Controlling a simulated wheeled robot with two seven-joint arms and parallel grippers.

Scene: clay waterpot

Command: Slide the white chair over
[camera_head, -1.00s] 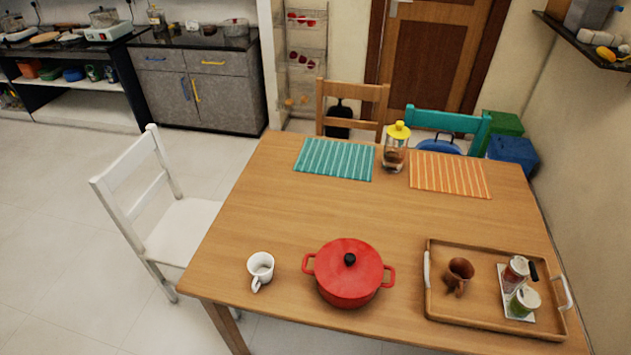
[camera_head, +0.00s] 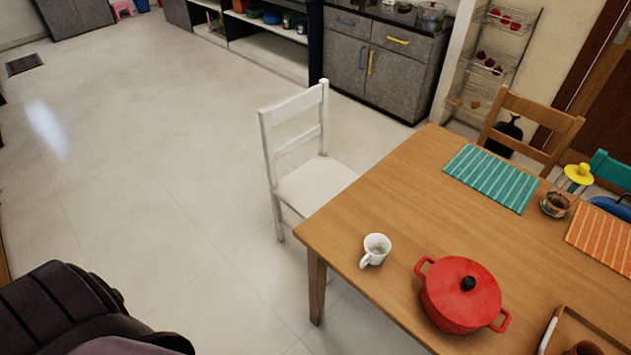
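The white chair (camera_head: 309,180) stands upright on the floor at the left side of the wooden table (camera_head: 381,199). Its seat's right part is hidden under or behind the table edge. Its slatted back (camera_head: 296,125) faces left, away from the table. Neither of my grippers shows in the head view. A dark rounded part at the bottom left looks like part of my own body.
The tiled floor (camera_head: 165,180) left of the chair is wide and clear. A white mug (camera_head: 375,250) and a red pot (camera_head: 461,295) stand near the table's front left. Grey cabinets (camera_head: 385,65) stand behind. A wooden chair (camera_head: 530,130) is at the table's far side.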

